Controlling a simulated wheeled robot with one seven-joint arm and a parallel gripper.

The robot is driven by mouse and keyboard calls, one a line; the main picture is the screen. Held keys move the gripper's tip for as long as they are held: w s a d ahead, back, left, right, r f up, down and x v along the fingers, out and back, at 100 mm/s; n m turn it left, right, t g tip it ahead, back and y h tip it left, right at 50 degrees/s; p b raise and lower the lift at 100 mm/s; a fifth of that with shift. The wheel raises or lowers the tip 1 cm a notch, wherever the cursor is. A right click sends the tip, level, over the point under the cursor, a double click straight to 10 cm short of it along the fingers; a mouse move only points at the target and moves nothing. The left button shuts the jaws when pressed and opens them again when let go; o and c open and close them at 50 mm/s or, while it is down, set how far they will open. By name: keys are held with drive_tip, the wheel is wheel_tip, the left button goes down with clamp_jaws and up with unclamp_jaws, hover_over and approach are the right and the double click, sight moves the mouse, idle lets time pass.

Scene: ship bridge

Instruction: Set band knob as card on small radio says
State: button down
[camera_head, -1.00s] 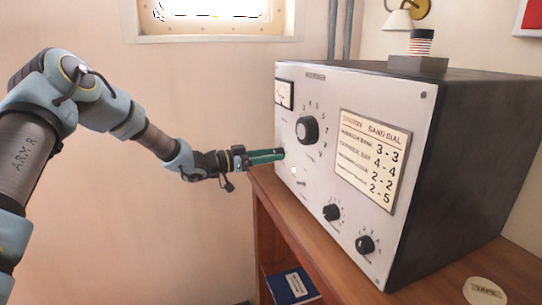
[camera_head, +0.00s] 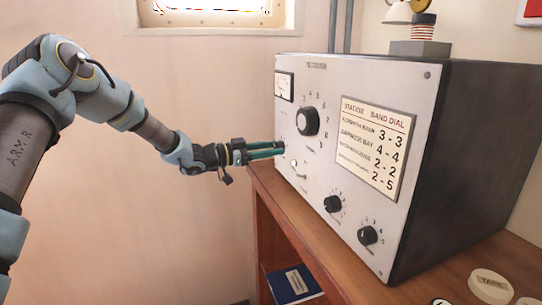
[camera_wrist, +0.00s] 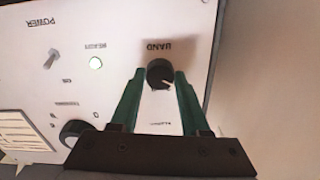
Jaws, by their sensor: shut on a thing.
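A grey radio set (camera_head: 310,75) with a dark case stands on a wooden desk. Its card (camera_head: 372,148), headed "STATION BAND DIAL", lists stations with number pairs 3-3, 4-4, 2-2 and 2-5; the station names are hard to read. The black BAND knob (camera_wrist: 160,73) shows upside down in the wrist view, a light mark at its lower right. My gripper (camera_wrist: 160,77) is shut on it, one green finger on each side. In the head view my gripper (camera_head: 281,149) reaches the panel's left edge and hides the knob.
A large dial (camera_head: 307,121) sits above, two smaller knobs (camera_head: 333,203) (camera_head: 368,235) lower right. A TAPE lid (camera_head: 489,286) lies on the desk. A blue book (camera_head: 291,283) is on the shelf below.

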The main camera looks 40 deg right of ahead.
drive_tip(key=shift+f+m+b, duration=0.15)
drive_tip(key=shift+m+b, duration=12.55)
drive_tip(key=shift+b, duration=5.35)
drive_tip(key=shift+c, duration=1.9)
unclamp_jaws()
drive_tip(key=v, duration=1)
drive_tip(key=shift+w+a, duration=0.15)
drive_tip(key=shift+a, duration=0.25)
